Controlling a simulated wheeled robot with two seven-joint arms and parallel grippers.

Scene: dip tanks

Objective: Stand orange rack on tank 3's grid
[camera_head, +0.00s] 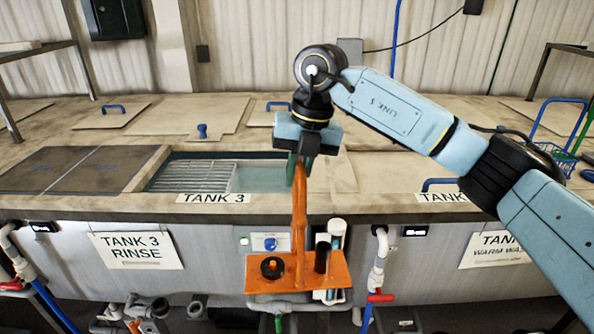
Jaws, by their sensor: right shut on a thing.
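The orange rack (299,262) hangs upright from my right gripper (301,168), which is shut on the top of its tall handle. The rack is in front of the tank bench, with its base lower than the bench's front edge. It carries a black ring-shaped part, a black cylinder and white cylinders. Tank 3 (262,175) is open behind and to the left of the handle, with a slatted metal grid (197,176) visible in its left part. The right part of the tank shows greenish liquid. My left gripper is not in view.
A dark cover (75,170) lies left of the opening. Closed lids with blue handles (112,109) sit along the bench. A blue wire basket (556,150) stands at the far right. Pipes and a red-handled valve (380,297) run along the bench front.

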